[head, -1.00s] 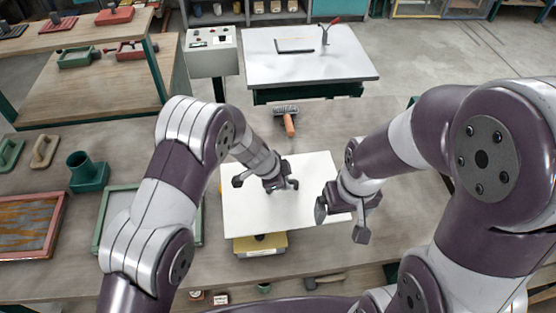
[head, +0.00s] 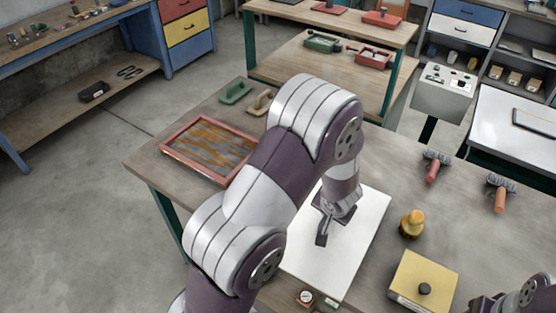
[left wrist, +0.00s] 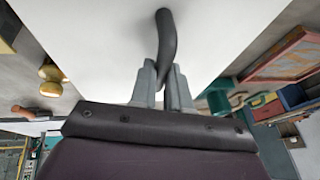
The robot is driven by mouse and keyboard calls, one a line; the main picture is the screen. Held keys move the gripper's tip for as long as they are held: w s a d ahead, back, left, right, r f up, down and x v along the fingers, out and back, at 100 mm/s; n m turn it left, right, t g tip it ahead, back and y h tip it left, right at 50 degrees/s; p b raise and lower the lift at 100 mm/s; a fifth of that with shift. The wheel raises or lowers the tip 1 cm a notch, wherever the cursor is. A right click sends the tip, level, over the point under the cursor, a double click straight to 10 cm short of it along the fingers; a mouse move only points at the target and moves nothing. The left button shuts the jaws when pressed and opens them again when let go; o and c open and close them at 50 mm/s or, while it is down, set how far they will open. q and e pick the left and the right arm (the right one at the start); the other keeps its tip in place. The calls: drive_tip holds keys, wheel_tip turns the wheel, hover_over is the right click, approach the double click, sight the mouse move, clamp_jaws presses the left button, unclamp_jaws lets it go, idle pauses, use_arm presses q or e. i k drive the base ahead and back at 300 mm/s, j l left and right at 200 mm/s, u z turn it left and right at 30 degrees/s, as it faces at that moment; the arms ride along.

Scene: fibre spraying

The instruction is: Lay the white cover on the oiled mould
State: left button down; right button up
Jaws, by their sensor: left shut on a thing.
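The white cover (head: 352,258) is a flat white sheet, partly behind my left arm in the head view. My left gripper (head: 328,225) is over it. In the left wrist view the left gripper (left wrist: 165,85) is shut on the dark curved handle (left wrist: 166,35) of the white cover (left wrist: 90,25). A red-framed tray (head: 178,151) with brown streaks lies to the left, apart from the cover. No other mould shows; what lies under the cover is hidden, and I cannot tell whether the cover touches it. My right gripper (head: 484,303) is only partly in view at the lower right.
A yellow box (head: 425,277) with a black knob and a yellow knobbed tool (head: 411,224) stand right of the cover. Two rollers (head: 432,168) (head: 500,195) lie behind. Green (head: 235,92) and beige (head: 259,102) handled tools lie at the far left. A gauge (head: 306,297) is near the front.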

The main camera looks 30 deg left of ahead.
sight(211, 144)
drive_tip(key=i+j, duration=0.1)
drive_tip(key=j, duration=0.8)
drive_tip(key=i+j, duration=0.1)
drive_tip(key=j, duration=0.75)
drive_tip(key=i+j, duration=0.1)
drive_tip(key=j, duration=0.8)
drive_tip(key=i+j, duration=0.1)
drive_tip(key=j, duration=0.8)
